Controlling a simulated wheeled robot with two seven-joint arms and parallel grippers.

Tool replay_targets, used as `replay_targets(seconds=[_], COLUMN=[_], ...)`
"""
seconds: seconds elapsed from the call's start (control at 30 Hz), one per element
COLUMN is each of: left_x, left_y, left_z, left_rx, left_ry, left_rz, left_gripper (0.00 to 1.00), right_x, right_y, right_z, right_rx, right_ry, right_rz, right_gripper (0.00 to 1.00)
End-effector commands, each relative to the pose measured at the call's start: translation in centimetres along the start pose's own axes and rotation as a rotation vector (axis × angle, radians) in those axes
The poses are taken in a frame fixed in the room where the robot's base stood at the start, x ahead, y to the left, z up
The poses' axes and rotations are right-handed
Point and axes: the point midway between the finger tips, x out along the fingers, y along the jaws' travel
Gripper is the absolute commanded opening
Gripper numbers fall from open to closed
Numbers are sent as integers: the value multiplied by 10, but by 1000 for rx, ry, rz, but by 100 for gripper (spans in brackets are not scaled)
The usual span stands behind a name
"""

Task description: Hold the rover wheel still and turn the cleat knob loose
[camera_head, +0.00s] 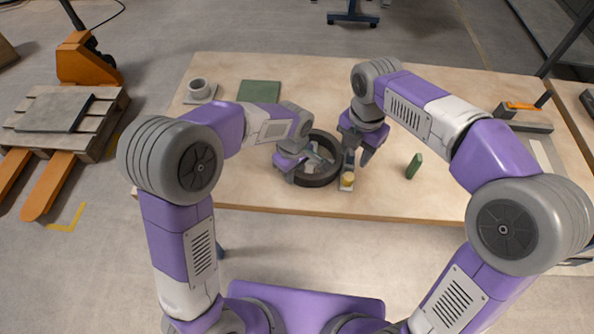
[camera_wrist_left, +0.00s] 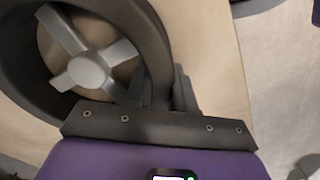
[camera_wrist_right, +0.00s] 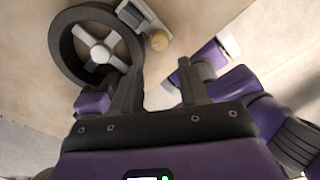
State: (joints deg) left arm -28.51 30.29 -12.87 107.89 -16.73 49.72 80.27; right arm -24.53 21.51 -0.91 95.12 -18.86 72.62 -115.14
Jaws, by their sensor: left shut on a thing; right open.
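The rover wheel (camera_head: 332,172), a black ring with grey spokes and hub, lies flat near the table's front edge. My left gripper (camera_head: 291,170) is shut on its rim; the left wrist view shows the fingers (camera_wrist_left: 166,88) at the tyre wall (camera_wrist_left: 150,38). My right gripper (camera_head: 359,160) is open and empty over the table close to the cleat. Its fingers (camera_wrist_right: 160,82) are apart from the knob.
A green block (camera_head: 414,165) stands right of the cleat. A grey cup (camera_head: 199,87) on a coaster and a green mat (camera_head: 260,92) lie at the back left. A grey tray with an orange item (camera_head: 519,105) is at the right. The back middle of the table is clear.

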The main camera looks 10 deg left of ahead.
Motion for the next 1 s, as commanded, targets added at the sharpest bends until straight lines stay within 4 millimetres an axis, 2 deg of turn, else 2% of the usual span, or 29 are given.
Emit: replay_targets(seconds=[0.2, 0.37, 1.0], left_x=[0, -1, -1], left_y=[0, 0, 0], left_z=[0, 0, 0], left_rx=[0, 0, 0], left_ry=[0, 1, 1], left_rz=[1, 1, 2], left_gripper=[0, 0, 0], right_x=[0, -2, -11], right_y=[0, 0, 0], right_z=[0, 0, 0], right_rx=[30, 198, 1403], right_ry=[0, 0, 0], right_rz=[0, 0, 1], right_gripper=[44, 44, 44])
